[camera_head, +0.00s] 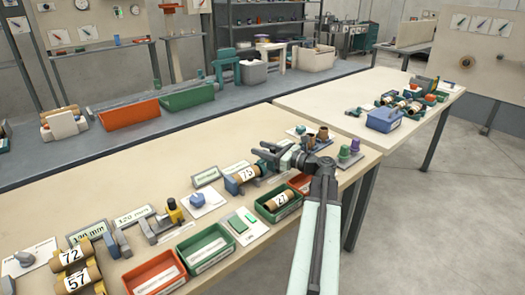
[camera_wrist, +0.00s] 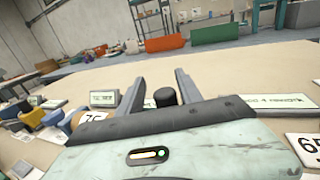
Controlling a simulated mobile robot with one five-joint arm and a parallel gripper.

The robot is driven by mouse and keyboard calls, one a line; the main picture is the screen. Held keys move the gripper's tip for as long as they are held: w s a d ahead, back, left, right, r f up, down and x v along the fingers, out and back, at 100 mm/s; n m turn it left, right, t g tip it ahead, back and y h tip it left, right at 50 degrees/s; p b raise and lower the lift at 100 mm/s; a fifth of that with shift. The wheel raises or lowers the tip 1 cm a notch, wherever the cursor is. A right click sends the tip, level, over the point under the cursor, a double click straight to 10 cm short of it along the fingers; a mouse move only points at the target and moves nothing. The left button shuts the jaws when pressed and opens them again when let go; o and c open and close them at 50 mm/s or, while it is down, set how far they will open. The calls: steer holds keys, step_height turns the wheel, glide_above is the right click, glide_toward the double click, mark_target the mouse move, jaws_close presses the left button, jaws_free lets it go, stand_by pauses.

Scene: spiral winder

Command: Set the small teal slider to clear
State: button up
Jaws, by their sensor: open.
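A white card (camera_head: 256,231) lies near the front of the table in the head view, right of the green tray. On it are a larger green piece (camera_head: 237,223) and a smaller teal piece (camera_head: 250,216); the smaller one looks like the slider. Its markings are too small to read. My gripper (camera_head: 266,159) is behind and right of this card, just right of the roll marked 75 (camera_head: 244,174). In the wrist view my gripper (camera_wrist: 160,88) is open, with a dark round knob (camera_wrist: 165,97) showing between its fingers. The slider is not visible in the wrist view.
A green tray (camera_head: 205,250), a red tray (camera_head: 155,274) and a green bin (camera_head: 277,207) holding a roll marked 27 stand along the front. Rolls 72 and 57 (camera_head: 75,265) lie at left.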

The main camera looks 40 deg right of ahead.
steer(key=shift+s, duration=0.15)
steer(key=shift+f, duration=0.1)
steer(key=shift+s, duration=0.1)
steer(key=c, duration=0.9)
jaws_close()
steer(key=shift+s+f, duration=0.1)
